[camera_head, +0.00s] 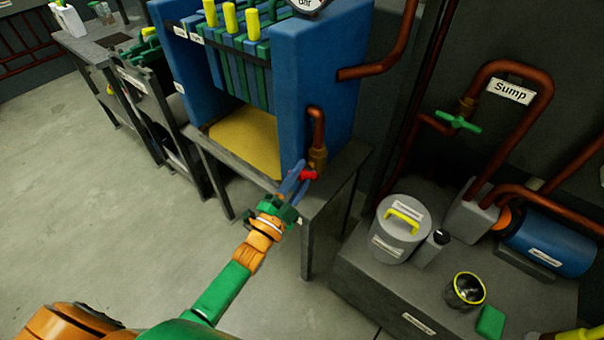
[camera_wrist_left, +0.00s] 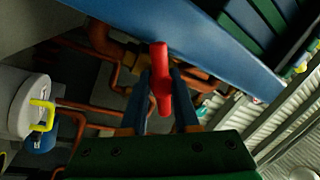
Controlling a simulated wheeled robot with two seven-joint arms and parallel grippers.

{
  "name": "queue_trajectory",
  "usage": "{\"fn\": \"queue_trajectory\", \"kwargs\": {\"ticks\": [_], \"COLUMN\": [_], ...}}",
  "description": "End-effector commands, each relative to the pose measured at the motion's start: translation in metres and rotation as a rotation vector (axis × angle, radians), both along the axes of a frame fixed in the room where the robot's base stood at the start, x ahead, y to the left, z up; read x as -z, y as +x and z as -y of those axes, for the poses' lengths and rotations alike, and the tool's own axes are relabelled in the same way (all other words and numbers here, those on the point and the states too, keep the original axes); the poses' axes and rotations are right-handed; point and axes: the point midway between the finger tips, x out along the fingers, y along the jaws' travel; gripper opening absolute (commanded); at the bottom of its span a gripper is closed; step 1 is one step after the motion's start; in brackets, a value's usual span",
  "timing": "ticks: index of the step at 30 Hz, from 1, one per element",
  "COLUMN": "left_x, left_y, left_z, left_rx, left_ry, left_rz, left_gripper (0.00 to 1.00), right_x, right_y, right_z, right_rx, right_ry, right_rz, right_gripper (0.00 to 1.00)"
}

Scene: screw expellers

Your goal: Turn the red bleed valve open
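The red bleed valve (camera_head: 308,175) has a small red handle beside a brass fitting at the lower front corner of the blue press (camera_head: 294,105). My left gripper (camera_head: 294,182) reaches up to the handle from below left, its blue fingers close to it. In the left wrist view the red handle (camera_wrist_left: 160,75) stands lengthwise between the two blue fingers (camera_wrist_left: 164,85). The fingers are apart, with a gap showing around the handle's lower end. Whether either finger touches the handle I cannot tell. My right gripper does not show.
A copper pipe (camera_head: 318,125) rises from the brass fitting. The press stands on a grey table (camera_head: 341,170). At right, a low grey bench (camera_head: 375,290) carries a lidded canister (camera_head: 389,244) and a blue motor (camera_head: 550,240). A green valve (camera_head: 458,122) sits on the sump pipe.

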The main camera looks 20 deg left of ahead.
Motion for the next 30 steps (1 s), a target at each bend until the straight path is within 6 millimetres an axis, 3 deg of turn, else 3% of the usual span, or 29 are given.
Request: {"fn": "queue_trajectory", "kwargs": {"ticks": [1,3,17,30], "left_x": [0.0,0.0,-0.003,-0.006], "left_y": [0.0,0.0,0.0,0.0], "left_z": [0.0,0.0,0.0,0.0], "left_rx": [0.0,-0.001,-0.001,-0.001], "left_ry": [0.0,0.0,-0.083,-0.44], "left_rz": [0.0,0.001,-0.027,-0.158], "left_gripper": [0.12,0.0,0.0,0.0], "right_x": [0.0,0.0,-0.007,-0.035], "right_y": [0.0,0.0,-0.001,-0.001], "right_z": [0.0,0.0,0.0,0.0], "right_rx": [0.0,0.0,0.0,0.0], "right_ry": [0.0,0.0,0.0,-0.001], "right_rz": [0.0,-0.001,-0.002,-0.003], "right_gripper": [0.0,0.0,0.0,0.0]}}
